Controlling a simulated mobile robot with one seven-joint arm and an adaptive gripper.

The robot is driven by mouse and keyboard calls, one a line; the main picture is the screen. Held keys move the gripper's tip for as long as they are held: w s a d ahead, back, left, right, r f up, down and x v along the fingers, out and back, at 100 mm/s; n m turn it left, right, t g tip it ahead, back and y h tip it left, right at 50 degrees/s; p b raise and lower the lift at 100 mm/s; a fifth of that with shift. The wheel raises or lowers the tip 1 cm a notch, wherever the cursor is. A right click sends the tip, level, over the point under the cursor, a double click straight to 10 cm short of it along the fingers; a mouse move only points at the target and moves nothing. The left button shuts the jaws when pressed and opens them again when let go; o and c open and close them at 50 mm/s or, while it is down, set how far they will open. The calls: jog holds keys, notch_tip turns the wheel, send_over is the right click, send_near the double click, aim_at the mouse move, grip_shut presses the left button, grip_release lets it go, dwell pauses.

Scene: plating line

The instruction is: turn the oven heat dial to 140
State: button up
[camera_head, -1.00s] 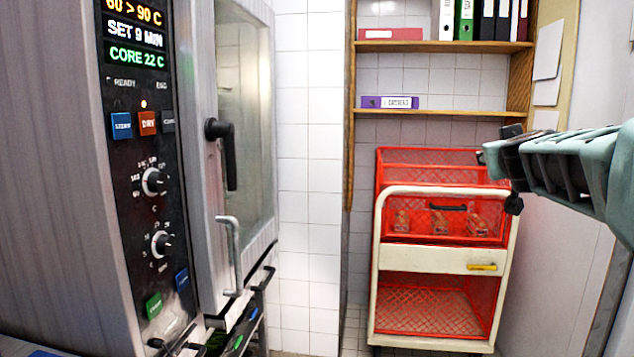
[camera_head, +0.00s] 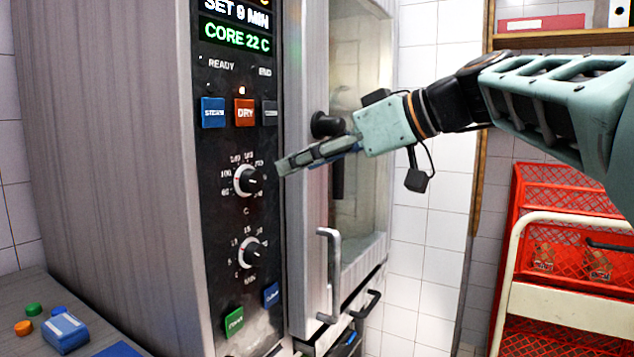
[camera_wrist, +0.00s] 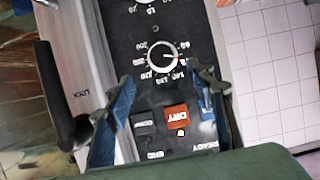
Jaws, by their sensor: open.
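The oven heat dial (camera_head: 247,180) is the upper round knob on the black control panel, with a C below it and a number scale around it. A red mark on its left side points near the low numbers; the exact value is hard to read. The dial also shows in the wrist view (camera_wrist: 162,57), upside down, just beyond the fingertips. My gripper (camera_head: 282,166) is open and empty, just right of the dial in the head view. In the wrist view, its two blue-grey fingers (camera_wrist: 161,78) are spread, with the dial centred ahead of the gap; I see no contact.
A second dial (camera_head: 250,252) sits below the heat dial. Blue, orange-red and dark buttons (camera_head: 244,112) are above it. The oven door handle (camera_head: 330,275) stands out to the right. A red crate trolley (camera_head: 560,185) is at the right. A counter with small coloured pieces is at lower left.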

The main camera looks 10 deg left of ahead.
aim_at(257, 181)
jog(key=x, duration=1)
jog(key=shift+a+f, duration=0.2)
jog(key=shift+a, duration=0.1)
jog(key=shift+c, duration=0.4)
jog(key=shift+s+d, duration=0.1)
jog(key=c, duration=1.1)
